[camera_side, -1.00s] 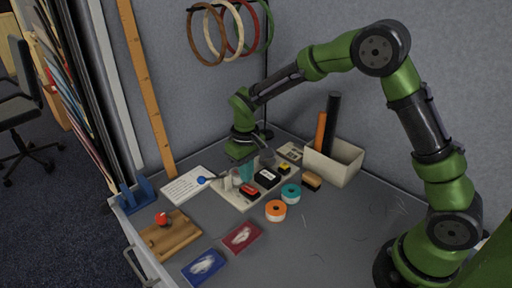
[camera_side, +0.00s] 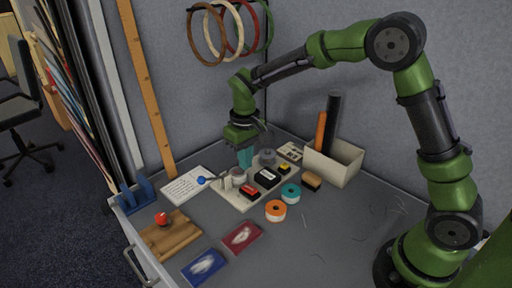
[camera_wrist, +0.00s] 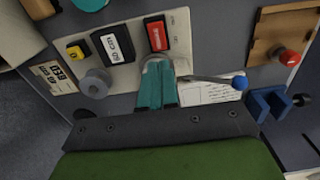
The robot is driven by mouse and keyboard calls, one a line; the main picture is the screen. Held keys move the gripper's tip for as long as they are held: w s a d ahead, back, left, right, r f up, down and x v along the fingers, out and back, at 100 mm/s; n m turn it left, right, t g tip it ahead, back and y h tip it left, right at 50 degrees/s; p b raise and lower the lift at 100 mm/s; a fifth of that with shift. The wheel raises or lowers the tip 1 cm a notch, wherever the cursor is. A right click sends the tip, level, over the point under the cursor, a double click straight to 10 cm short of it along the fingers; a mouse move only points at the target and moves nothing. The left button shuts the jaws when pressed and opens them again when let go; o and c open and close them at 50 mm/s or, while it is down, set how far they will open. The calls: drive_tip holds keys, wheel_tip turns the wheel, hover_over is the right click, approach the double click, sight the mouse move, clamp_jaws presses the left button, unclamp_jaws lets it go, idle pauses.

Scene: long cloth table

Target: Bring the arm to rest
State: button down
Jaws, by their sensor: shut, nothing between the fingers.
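My gripper (camera_side: 245,157) has teal fingers and is at the end of my green arm, above the back edge of a pale board (camera_side: 229,197). The fingers are together and hold nothing. In the wrist view the teal fingers (camera_wrist: 157,88) point at the board, below a red block and beside a lever with a blue knob (camera_wrist: 239,82). The fingertips partly cover a round pale piece on the board. In the side view I see a gap between my gripper and the board, though its height is hard to tell.
The board carries black, red and yellow blocks and a grey knob (camera_side: 267,157). Teal (camera_side: 290,194) and orange tape rolls (camera_side: 275,211) lie in front. A bin (camera_side: 334,163) with tubes stands right. A wooden block with a red ball (camera_side: 162,218) lies front left. Rings hang on the back wall.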

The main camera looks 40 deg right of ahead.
drive_tip(key=s+d+r+m+t+y, duration=0.1)
drive_tip(key=s+d+r+m+t, duration=0.1)
drive_tip(key=s+r, duration=0.5)
drive_tip(key=s+d+r+m+t+y, duration=0.1)
drive_tip(key=s+r+t, duration=0.4)
drive_tip(key=s, duration=0.9)
wheel_tip(320, 180, up, 2)
drive_tip(key=shift+d+r+m, duration=0.1)
drive_tip(key=shift+d+m, duration=0.3)
